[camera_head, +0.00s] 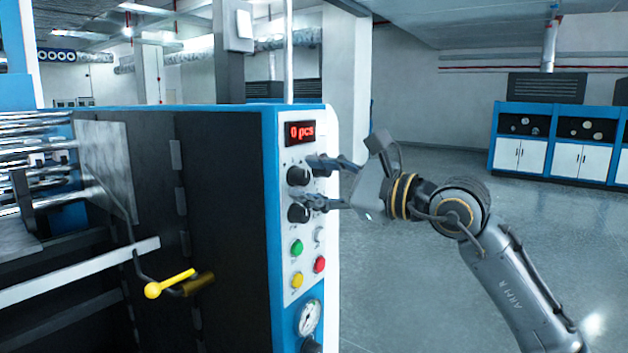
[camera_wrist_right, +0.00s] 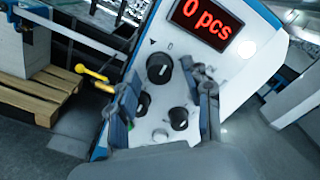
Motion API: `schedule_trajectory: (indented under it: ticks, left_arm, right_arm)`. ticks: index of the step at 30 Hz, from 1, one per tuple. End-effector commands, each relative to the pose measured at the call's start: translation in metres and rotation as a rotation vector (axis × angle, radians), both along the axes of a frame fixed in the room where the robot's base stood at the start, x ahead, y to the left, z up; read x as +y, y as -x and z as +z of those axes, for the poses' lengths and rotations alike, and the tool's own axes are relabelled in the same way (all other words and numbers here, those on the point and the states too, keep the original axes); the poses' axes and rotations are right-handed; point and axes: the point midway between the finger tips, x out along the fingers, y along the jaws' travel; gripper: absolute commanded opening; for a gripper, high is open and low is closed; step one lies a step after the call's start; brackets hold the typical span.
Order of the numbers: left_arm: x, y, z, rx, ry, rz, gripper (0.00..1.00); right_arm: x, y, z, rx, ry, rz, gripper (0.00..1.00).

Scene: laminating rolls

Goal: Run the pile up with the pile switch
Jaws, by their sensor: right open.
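The control panel (camera_head: 309,228) on the blue and white machine end carries several black rotary knobs. An upper knob (camera_head: 298,176) and a lower knob (camera_head: 298,212) show at its left side. I cannot read the labels, so I cannot tell which is the pile switch. My right gripper (camera_head: 308,183) is open at the panel, its fingers around the knob height. In the right wrist view, a large knob (camera_wrist_right: 159,68) with a white pointer line sits above and between the fingers. A smaller knob (camera_wrist_right: 178,118) shows between them, and another is partly behind the left finger.
A red display (camera_head: 300,132) reads "0 pcs". Below the knobs are a green button (camera_head: 297,248), a red button (camera_head: 319,264), a yellow button (camera_head: 297,280) and a gauge (camera_head: 309,318). A yellow-handled lever (camera_head: 170,284) sticks out left. The floor at right is clear.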

Motion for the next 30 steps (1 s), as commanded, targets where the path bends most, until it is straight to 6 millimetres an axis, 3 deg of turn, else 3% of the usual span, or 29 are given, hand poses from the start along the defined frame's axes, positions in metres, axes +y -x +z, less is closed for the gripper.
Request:
schedule_trajectory:
  ticks: [5,18,30]
  left_arm:
    - [0.0,0.0,0.0,0.0,0.0,0.0,0.53]
    - [-0.001,-0.001,0.0,-0.001,0.0,0.0,0.53]
    - [-0.001,-0.001,0.0,-0.001,0.001,0.0,0.53]
  right_arm:
    - [-0.014,0.008,0.0,-0.001,0.001,-0.003,0.5]
    - [-0.084,0.059,-0.001,-0.001,0.002,-0.004,0.5]
    - [-0.097,0.071,0.0,0.0,0.0,0.0,0.5]
